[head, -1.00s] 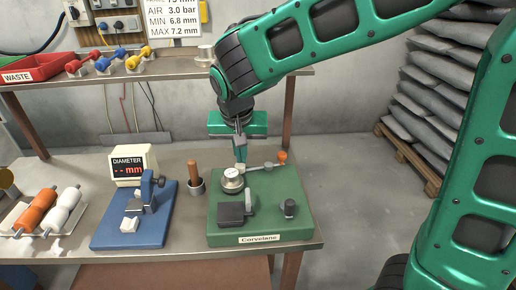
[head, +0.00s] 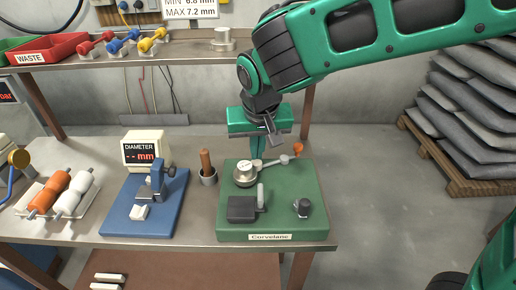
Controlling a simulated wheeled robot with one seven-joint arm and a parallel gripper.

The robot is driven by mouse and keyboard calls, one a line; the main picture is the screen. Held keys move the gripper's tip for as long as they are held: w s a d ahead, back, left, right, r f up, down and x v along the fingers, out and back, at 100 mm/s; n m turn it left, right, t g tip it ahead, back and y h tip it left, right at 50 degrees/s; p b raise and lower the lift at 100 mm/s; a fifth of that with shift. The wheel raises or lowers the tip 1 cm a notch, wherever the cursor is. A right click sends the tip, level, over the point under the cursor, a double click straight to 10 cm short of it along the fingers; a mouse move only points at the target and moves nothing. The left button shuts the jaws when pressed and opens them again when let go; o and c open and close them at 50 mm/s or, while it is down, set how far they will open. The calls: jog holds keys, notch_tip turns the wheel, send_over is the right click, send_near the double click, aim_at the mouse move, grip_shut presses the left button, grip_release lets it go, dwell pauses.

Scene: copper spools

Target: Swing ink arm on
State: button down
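The green Corvolane machine (head: 305,217) stands at the right end of the bench. The ink arm (head: 270,163) is a thin grey bar at its back edge, with an orange knob (head: 299,148) at its right end. Its left end is close to the round metal cup (head: 246,174). My gripper (head: 258,156) points down just behind the bar, between the cup and the orange knob. Its fingertips are small and partly behind the bar, so I cannot tell whether they touch it or how far apart they are.
A dark block (head: 242,209) and a black knob (head: 303,208) sit on the machine's front. A pot with a brown handle (head: 206,168) stands left of it, beside the blue diameter gauge (head: 120,215). A shelf (head: 110,52) runs behind.

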jog(key=v, duration=0.9)
jog(key=shift+r, duration=0.4)
jog(key=shift+s, duration=0.1)
jog(key=s+d+f+m+g+h, duration=0.1)
jog(key=d+f+m+g+h, duration=0.2)
jog(key=d, duration=2.1)
jog(key=s+d+f+m+y, duration=0.1)
jog(key=s+d+f+m, duration=0.1)
jog(key=s+d, duration=0.6)
jog(key=s+d+f+m+y, duration=0.1)
jog(key=s+d+f+m, duration=0.1)
jog(key=s+d+f, duration=0.3)
jog(key=s+d, duration=0.3)
jog(key=s, duration=0.2)
jog(key=shift+s+d+f+m+g+y, duration=0.15)
jog(key=shift+s+f+m+g+y, duration=0.15)
jog(key=shift+m+g, duration=0.1)
